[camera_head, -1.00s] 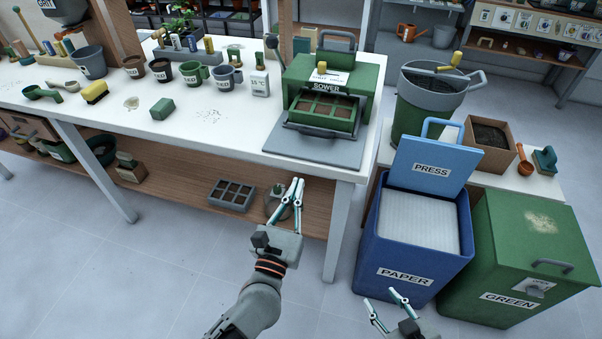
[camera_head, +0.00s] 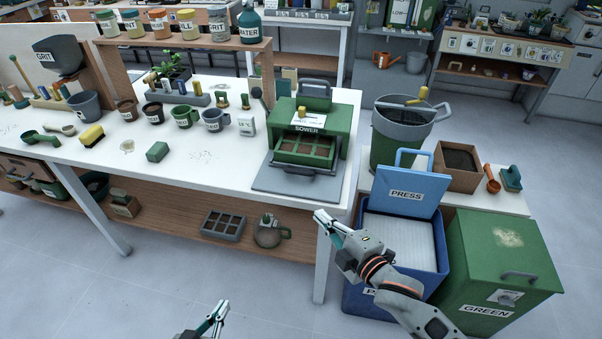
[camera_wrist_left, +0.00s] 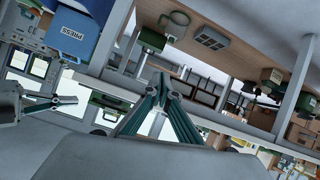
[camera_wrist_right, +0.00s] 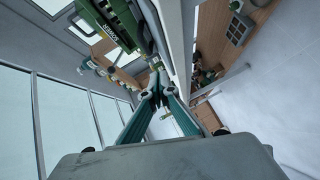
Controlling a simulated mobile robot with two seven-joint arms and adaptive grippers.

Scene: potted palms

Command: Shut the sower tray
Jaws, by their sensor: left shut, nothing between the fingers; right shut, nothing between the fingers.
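The green sower (camera_head: 340,125) stands at the right end of the white table. Its tray (camera_head: 280,148) sticks out at the front over a grey plate, with brown-filled cells showing and a dark bar handle (camera_head: 297,171) in front. My right gripper (camera_head: 318,215) is shut and empty, in front of the table's right corner, apart from the tray. The sower (camera_wrist_right: 105,32) also shows at the top of the right wrist view, beyond the shut fingers (camera_wrist_right: 160,72). My left gripper (camera_head: 224,305) is shut and empty, low in front of the table, far from the sower.
The blue paper bin (camera_head: 360,300) with its raised press lid (camera_head: 407,192) and the green bin (camera_head: 510,260) stand right of the table. A grey cell tray (camera_head: 223,226) and a jug (camera_head: 268,232) sit on the lower shelf. Left of the sower are mugs and a green block (camera_head: 157,151).

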